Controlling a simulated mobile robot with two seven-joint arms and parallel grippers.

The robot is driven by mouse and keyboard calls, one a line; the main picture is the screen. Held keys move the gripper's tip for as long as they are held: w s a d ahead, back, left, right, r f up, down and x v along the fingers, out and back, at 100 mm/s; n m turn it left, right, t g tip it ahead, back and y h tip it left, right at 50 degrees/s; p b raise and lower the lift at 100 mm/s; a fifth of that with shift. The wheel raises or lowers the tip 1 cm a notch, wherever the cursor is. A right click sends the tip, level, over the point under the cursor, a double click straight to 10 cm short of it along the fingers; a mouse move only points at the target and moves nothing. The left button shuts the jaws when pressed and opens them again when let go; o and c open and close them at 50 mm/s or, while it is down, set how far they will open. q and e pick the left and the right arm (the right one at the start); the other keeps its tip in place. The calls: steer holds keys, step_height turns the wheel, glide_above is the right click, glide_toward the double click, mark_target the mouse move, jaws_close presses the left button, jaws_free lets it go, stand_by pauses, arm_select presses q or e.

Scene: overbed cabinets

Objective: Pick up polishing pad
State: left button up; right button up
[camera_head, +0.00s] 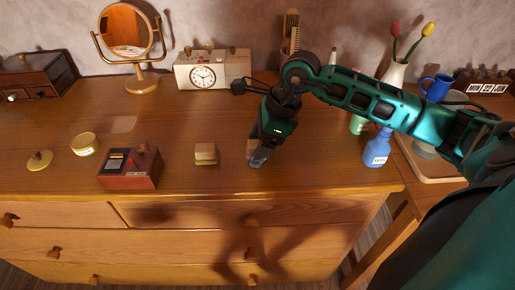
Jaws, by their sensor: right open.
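A small tan block (206,154), which looks like the polishing pad, lies on the wooden dresser top near its front edge. My right gripper (256,157) points down just to the right of the block, close to the dresser's front edge. It is apart from the block, and its jaws are open. I cannot tell whether its fingertips touch the wood. My left gripper is not in view.
A dark red box (129,168) stands left of the block, with a yellow tin (84,144) and a brass lid (39,160) farther left. A clock (213,70) and a round mirror (127,35) stand behind. A blue bottle (377,149) stands right, under my arm.

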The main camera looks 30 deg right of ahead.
steer(key=shift+c, duration=0.3)
steer(key=c, duration=1.1)
step_height(320, 180, up, 20)
steer(key=p, duration=0.3)
steer(key=o, duration=0.5)
steer(key=c, duration=0.4)
